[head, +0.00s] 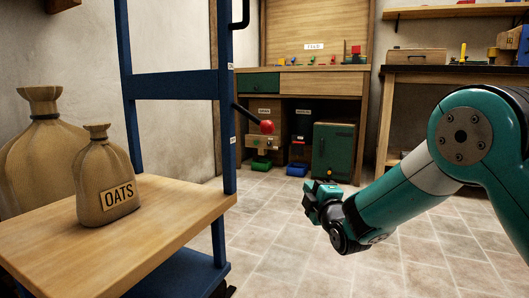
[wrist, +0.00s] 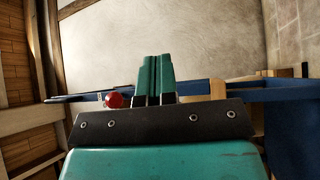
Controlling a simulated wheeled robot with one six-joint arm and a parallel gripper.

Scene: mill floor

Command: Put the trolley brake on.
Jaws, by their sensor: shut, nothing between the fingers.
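The trolley has a blue frame (head: 176,86) and a wooden deck (head: 95,240), at the left of the head view. A black lever with a red knob (head: 267,127) sticks out from its right post, slanting down to the right. The red knob also shows in the wrist view (wrist: 115,100), just left of my fingers. My gripper (head: 312,198) is shut and empty. In the head view it is to the right of and below the knob, apart from it. The fingers also show in the wrist view (wrist: 156,78), pressed together.
A sack marked OATS (head: 107,185) stands on the trolley deck, with a larger sack (head: 38,135) behind it. At the back are a wooden bench (head: 325,80), a green cabinet (head: 333,152) and blue and green bins. The tiled floor (head: 290,240) between trolley and arm is clear.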

